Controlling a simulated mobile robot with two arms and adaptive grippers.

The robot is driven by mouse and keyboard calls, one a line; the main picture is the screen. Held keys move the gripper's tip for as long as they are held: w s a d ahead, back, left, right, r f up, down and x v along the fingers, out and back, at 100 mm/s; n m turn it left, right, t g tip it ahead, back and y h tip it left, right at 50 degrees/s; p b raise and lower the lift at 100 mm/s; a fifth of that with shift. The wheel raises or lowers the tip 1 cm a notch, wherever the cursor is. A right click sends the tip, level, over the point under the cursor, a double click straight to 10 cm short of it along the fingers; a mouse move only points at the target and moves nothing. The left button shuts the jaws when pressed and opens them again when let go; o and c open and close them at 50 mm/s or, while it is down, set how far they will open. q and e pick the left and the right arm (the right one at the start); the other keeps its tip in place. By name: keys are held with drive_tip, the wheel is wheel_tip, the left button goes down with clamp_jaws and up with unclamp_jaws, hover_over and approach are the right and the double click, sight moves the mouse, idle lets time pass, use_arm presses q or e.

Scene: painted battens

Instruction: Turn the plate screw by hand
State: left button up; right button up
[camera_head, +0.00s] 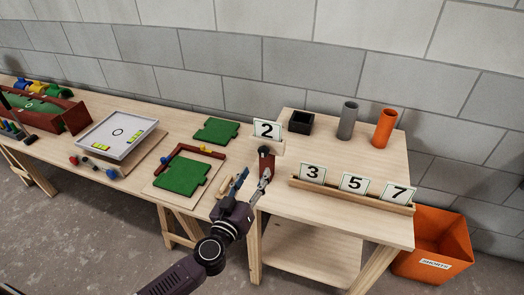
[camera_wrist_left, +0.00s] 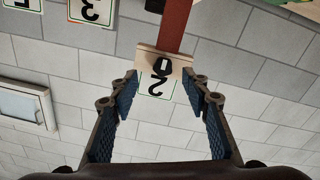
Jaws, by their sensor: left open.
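My left gripper (camera_head: 254,178) reaches in from below in the head view, open and empty, in front of a reddish-brown upright batten (camera_head: 267,168). A black round knob (camera_head: 264,151), seemingly the plate screw, sits at the top of this batten, by a wooden plate with the white "2" card (camera_head: 267,129). In the left wrist view the picture is upside down; the black knob (camera_wrist_left: 161,66) lies ahead, between the open fingers (camera_wrist_left: 160,92) and apart from them. The wooden plate (camera_wrist_left: 150,62) and red batten (camera_wrist_left: 175,25) show behind it. My right gripper is out of view.
A wooden rail (camera_head: 350,196) with cards 3, 5 and 7 stands right of the batten. A black box (camera_head: 301,122), grey tube (camera_head: 348,120) and orange tube (camera_head: 384,129) stand behind. Green boards (camera_head: 182,176) lie left. An orange bin (camera_head: 437,240) is at right.

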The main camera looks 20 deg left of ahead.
sight(262, 152)
use_arm(q)
drive_tip(key=shift+n, duration=0.3)
drive_tip(key=w, duration=0.4)
drive_tip(key=w+r, duration=0.1)
drive_tip(key=w, duration=0.1)
drive_tip(key=shift+w+a+r, duration=0.1)
drive_tip(key=shift+w+a, duration=0.1)
drive_tip(key=shift+w, duration=0.75)
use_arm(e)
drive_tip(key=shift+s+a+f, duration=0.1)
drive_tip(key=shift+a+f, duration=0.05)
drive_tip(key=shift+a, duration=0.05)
use_arm(q)
drive_tip(key=c, duration=1.2)
drive_tip(key=shift+o, duration=0.2)
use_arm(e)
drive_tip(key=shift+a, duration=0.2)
